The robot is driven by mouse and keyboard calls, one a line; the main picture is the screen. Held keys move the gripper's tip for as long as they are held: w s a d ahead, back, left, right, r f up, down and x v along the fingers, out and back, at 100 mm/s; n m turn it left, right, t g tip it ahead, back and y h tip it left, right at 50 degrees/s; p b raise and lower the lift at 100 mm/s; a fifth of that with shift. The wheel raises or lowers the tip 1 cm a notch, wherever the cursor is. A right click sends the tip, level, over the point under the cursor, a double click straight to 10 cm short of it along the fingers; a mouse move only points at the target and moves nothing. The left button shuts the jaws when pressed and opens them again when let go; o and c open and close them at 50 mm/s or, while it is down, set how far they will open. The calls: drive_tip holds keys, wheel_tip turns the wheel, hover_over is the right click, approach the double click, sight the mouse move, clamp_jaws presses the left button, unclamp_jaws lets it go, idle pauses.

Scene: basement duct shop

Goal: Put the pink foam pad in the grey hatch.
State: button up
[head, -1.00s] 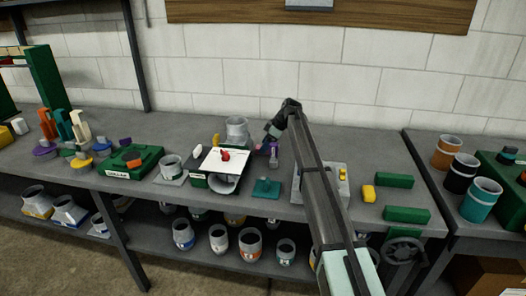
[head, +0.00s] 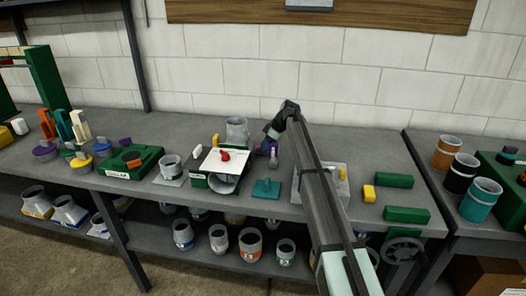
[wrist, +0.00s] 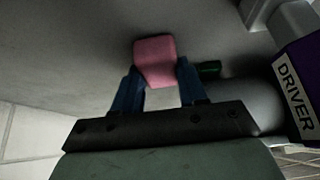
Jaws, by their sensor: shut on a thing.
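The pink foam pad (wrist: 155,60) is between the two blue fingertips of my gripper (wrist: 160,80) in the wrist view. My gripper is shut on it, and a grey surface lies beyond. In the head view my gripper (head: 268,142) is at the back middle of the bench, right of the upright grey duct piece; the pad cannot be made out there. I cannot tell for sure which thing is the grey hatch. A grey panel (head: 338,172) on the bench is partly hidden behind my arm.
A purple block marked DRIVER (wrist: 299,90) stands close to the gripper at right in the wrist view. A green box with a white top (head: 214,160), a teal block (head: 266,187) and green bars (head: 394,181) stand on the grey bench (head: 320,132).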

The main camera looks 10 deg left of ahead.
drive_tip(key=s+d+r, duration=0.1)
drive_tip(key=d+r, duration=0.1)
drive_tip(key=r, duration=0.7)
drive_tip(key=s+d+r, duration=0.1)
drive_tip(key=d+r, duration=0.1)
drive_tip(key=r, duration=0.8)
drive_tip(key=s+d+f+m+t+h, duration=0.25)
drive_tip(key=s+d+m, duration=0.35)
drive_tip(key=s+d, duration=0.35)
drive_tip(key=s+d+f+m+t+h, duration=0.1)
drive_tip(key=s+d+f+m+t, duration=0.25)
drive_tip(key=s+d+m, duration=0.45)
drive_tip(key=shift+s+d+f+m+h, duration=0.2)
drive_tip(key=shift+d+f+m+h, duration=0.35)
drive_tip(key=shift+f, duration=1.15)
drive_tip(key=shift+s+d+f+m+h, duration=0.25)
drive_tip(key=shift+f+m, duration=0.55)
drive_tip(key=shift+f, duration=0.85)
drive_tip(key=shift+s+d+f+m+h, duration=0.25)
drive_tip(key=shift+f+m+h, duration=0.3)
drive_tip(key=shift+f, duration=1.15)
